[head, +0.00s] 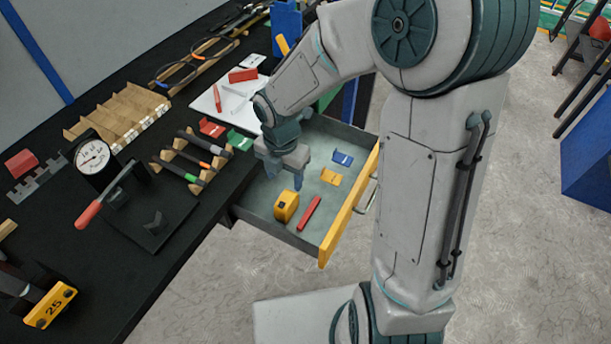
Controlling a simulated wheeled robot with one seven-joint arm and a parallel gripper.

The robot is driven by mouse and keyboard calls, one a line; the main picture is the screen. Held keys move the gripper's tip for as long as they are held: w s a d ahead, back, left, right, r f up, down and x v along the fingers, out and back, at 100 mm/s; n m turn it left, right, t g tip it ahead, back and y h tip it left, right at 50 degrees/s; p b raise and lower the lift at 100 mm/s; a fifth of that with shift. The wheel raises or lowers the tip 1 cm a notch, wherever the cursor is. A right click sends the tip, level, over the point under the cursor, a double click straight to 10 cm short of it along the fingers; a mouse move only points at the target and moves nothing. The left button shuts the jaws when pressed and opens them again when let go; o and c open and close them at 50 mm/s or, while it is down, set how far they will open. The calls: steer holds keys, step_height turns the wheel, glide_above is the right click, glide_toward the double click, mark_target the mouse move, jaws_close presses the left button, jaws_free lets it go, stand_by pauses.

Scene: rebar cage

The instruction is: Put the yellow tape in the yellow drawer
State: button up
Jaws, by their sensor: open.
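The yellow drawer (350,208) is pulled out from under the black workbench, with its yellow front facing right and a grey inside. The yellow tape (286,206), a small yellow and black tape measure, rests inside it towards the near left part. My gripper (284,178) points down over the left side of the drawer, just behind the tape. It is open, its fingers are apart from each other, and nothing shows between them. The tape appears clear of the fingers. My arm hides part of the drawer's far end.
The drawer also holds a red bar (309,213), a yellow piece (331,177) and a blue piece (342,158). Open floor lies at the front right.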

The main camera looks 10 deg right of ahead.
steer(key=s+d+r+m+t, duration=0.1)
steer(key=s+d+r+m, duration=0.5)
steer(key=m, duration=0.8)
steer(key=s+d+r+m+t, duration=0.1)
steer(key=s+d+r+m, duration=0.4)
steer(key=m, duration=0.9)
step_height(320, 180, up, 2)
steer(key=shift+s+d+r+m+t, duration=0.15)
steer(key=shift+s+d+m+t, duration=0.2)
steer(key=shift+s, duration=0.3)
steer(key=shift+c, duration=0.4)
steer(key=c, duration=0.4)
steer(key=shift+o, duration=0.2)
steer(key=shift+a, duration=0.1)
